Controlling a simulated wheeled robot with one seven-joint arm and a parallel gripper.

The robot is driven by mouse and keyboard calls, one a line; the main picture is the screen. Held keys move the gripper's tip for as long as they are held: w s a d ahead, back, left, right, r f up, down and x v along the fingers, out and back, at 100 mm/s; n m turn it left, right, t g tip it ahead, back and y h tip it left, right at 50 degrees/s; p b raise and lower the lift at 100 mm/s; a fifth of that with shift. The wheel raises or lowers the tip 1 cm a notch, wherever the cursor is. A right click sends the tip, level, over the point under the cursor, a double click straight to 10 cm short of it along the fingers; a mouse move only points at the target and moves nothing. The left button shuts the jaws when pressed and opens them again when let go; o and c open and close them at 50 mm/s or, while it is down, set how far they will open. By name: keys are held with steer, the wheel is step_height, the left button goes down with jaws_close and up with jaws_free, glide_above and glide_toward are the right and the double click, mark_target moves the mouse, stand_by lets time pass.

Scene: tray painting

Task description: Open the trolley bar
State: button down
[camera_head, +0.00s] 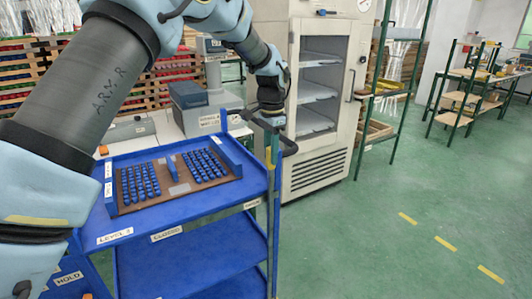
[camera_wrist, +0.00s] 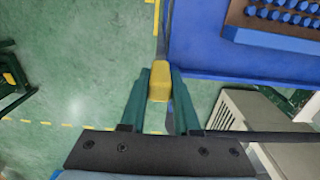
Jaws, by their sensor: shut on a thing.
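The blue trolley (camera_head: 190,235) stands in front of me, with its bar along the right side of the top shelf. My gripper (camera_head: 271,135) points down at the right edge of the top shelf. In the wrist view my gripper (camera_wrist: 158,88) has its green fingers shut on a yellow grip piece (camera_wrist: 159,80) of the bar, just outside the blue top shelf (camera_wrist: 215,40). A dark rod runs past the yellow piece. How the bar joins the trolley is partly hidden by my fingers.
A brown board (camera_head: 178,188) with blue pegs lies on the top shelf. A green rack (camera_head: 378,120) stands further right. The green floor right of the trolley is clear, with yellow dashes.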

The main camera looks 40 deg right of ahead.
steer(key=shift+s+d+r, duration=0.1)
steer(key=shift+d, duration=0.15)
steer(key=c, duration=0.6)
jaws_free()
steer(key=shift+c, duration=0.2)
step_height(320, 180, up, 11)
steer(key=shift+f+b, duration=0.15)
steer(key=shift+b, duration=1.1)
